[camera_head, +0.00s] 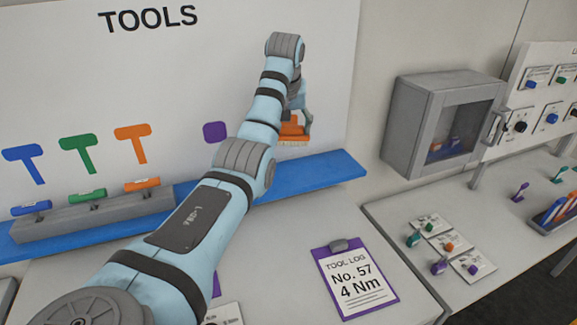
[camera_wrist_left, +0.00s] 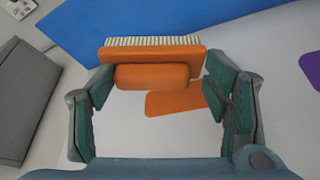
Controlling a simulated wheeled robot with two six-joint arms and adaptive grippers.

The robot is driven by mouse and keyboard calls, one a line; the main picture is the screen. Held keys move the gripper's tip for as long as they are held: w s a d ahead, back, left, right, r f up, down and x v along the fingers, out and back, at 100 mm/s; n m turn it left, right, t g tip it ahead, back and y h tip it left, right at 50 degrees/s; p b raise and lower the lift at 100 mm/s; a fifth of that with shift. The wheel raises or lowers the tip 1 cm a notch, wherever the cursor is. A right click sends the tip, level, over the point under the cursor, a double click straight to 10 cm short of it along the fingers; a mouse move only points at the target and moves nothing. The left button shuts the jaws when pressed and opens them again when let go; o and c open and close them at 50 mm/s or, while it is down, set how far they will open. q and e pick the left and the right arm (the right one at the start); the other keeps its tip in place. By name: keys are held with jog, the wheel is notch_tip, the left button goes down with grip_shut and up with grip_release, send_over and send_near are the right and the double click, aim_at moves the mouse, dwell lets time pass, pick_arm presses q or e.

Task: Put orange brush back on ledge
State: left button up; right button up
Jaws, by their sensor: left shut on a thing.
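The orange brush (camera_head: 292,131) has pale bristles and is in my left gripper (camera_head: 303,112), in front of the white tool board. In the left wrist view my left gripper (camera_wrist_left: 158,82) has a green-padded finger at each end of the brush (camera_wrist_left: 153,75). The bristles face the blue ledge (camera_wrist_left: 190,22). An orange brush outline (camera_wrist_left: 178,101) shows on the board behind it. In the head view the blue ledge (camera_head: 325,172) runs below the brush, with a gap between them. My arm hides part of the ledge and board. My right gripper is not in view.
A grey rack (camera_head: 100,217) with blue, green and orange hammers stands on the ledge's left part. A purple clipboard (camera_head: 353,279) lies on the table below. A grey cabinet (camera_head: 445,122) hangs to the right. The ledge's right end looks bare.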

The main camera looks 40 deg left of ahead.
pick_arm(q)
notch_tip(320, 180, down, 10)
jog(key=shift+f, duration=0.35)
jog(key=o, duration=1.1)
